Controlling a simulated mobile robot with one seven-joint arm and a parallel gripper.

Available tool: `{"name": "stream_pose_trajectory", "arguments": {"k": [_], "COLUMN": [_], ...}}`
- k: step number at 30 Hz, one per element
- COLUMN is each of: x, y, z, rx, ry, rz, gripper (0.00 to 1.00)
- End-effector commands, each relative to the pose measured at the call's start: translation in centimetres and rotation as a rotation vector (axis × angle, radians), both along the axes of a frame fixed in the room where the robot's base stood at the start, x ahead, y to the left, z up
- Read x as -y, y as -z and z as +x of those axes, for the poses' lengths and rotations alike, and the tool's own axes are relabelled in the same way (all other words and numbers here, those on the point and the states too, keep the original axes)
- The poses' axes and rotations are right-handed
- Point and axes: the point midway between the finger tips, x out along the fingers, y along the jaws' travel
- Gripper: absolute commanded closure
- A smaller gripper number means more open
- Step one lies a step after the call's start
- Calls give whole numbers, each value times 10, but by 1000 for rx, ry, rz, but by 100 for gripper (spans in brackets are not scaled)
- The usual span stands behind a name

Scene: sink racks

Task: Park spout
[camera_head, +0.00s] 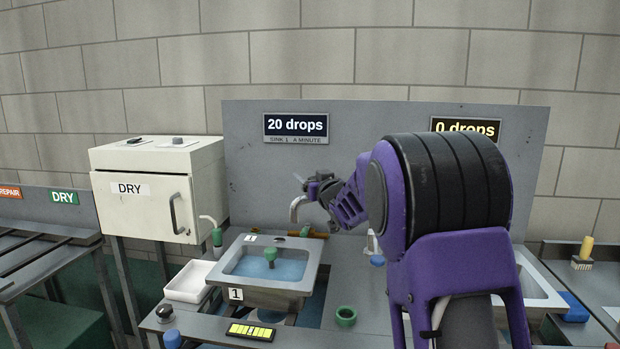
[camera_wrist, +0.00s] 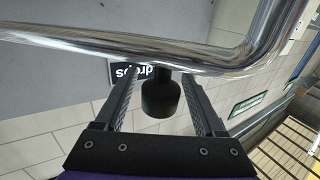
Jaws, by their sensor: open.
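The chrome spout (camera_head: 296,207) stands behind the sink marked 1 (camera_head: 262,290), and its bent end hangs over the back part of that sink. In the wrist view the spout (camera_wrist: 150,55) crosses the top as a shiny bent pipe. A dark knob (camera_wrist: 160,98) on a short stem joins the pipe. My gripper (camera_wrist: 163,80) is open, with one finger on each side of the knob and gaps showing between. In the head view my gripper (camera_head: 312,187) is small and partly hidden at the spout's upper end.
The sink holds blue water and a green-topped object (camera_head: 271,254). A sign (camera_head: 296,125) reads "20 drops". A white DRY cabinet (camera_head: 150,205) and a white tray (camera_head: 190,283) stand left. A green ring (camera_head: 346,316) lies in front. My arm hides much of the right side.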

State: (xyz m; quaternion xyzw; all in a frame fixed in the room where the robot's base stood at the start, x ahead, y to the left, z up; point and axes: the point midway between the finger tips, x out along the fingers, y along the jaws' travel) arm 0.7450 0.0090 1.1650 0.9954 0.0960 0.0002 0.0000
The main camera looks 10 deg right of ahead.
Motion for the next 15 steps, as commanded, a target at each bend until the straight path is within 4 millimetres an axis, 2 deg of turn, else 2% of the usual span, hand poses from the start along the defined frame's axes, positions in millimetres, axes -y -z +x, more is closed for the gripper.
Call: {"name": "stream_pose_trajectory", "arguments": {"k": [8,15], "x": [0,0], "y": [0,0], "z": [1,1], "rx": [-1,0], "ry": [0,0], "rz": [0,0], "gripper": [31,74]}}
